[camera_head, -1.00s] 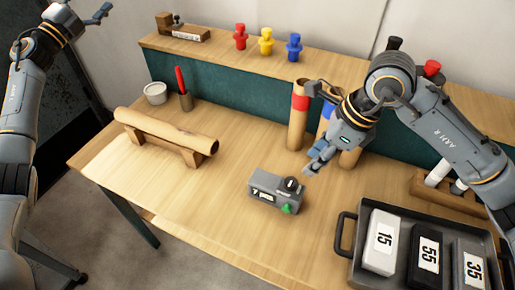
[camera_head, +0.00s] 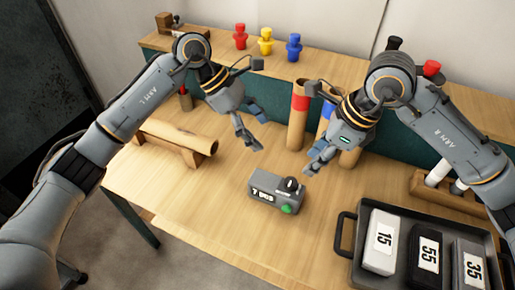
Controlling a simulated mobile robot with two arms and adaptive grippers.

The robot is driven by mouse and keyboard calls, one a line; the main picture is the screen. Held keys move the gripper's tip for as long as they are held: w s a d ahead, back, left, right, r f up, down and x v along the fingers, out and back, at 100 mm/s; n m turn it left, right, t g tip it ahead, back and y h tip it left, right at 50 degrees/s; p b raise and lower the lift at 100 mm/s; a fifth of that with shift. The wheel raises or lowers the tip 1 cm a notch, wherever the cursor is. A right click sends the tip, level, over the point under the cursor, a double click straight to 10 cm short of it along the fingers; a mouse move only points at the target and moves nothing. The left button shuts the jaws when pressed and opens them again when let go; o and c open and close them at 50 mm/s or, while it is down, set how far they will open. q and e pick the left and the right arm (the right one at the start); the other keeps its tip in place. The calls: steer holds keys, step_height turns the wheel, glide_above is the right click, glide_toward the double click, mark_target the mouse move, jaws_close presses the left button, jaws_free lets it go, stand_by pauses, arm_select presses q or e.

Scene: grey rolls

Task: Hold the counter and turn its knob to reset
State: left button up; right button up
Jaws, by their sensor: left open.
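The counter (camera_head: 265,191) is a small grey box on the wooden table, with a digit window on its front that seems to show a 7 first; the other digits are too small to read surely. Its black knob (camera_head: 291,184) sits on the top right, and a green button (camera_head: 287,209) is at its front right. My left gripper (camera_head: 254,138) is open and empty, above and behind the counter, slightly to its left. My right gripper (camera_head: 309,164) is above and to the right of the knob, apart from it; its finger gap is hard to make out.
A brown roll (camera_head: 178,136) lies on a wooden cradle at left. Upright tubes (camera_head: 297,123) stand behind the grippers. A dark tray (camera_head: 344,250) with numbered blocks is at front right. Colored pegs (camera_head: 266,42) stand on the back shelf. The table left of the counter is clear.

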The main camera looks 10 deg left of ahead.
mark_target(272, 182)
arm_select(q)
steer(key=s+f+m+y, duration=0.2)
steer(key=s+f+m, duration=0.1)
steer(key=s, duration=0.1)
steer(key=shift+d+y, duration=0.3)
steer(key=shift+y, duration=0.1)
steer(key=x, duration=1.3)
steer(key=shift+s+f, duration=0.25)
steer(key=shift+s, duration=0.05)
steer(key=shift+c, duration=0.2)
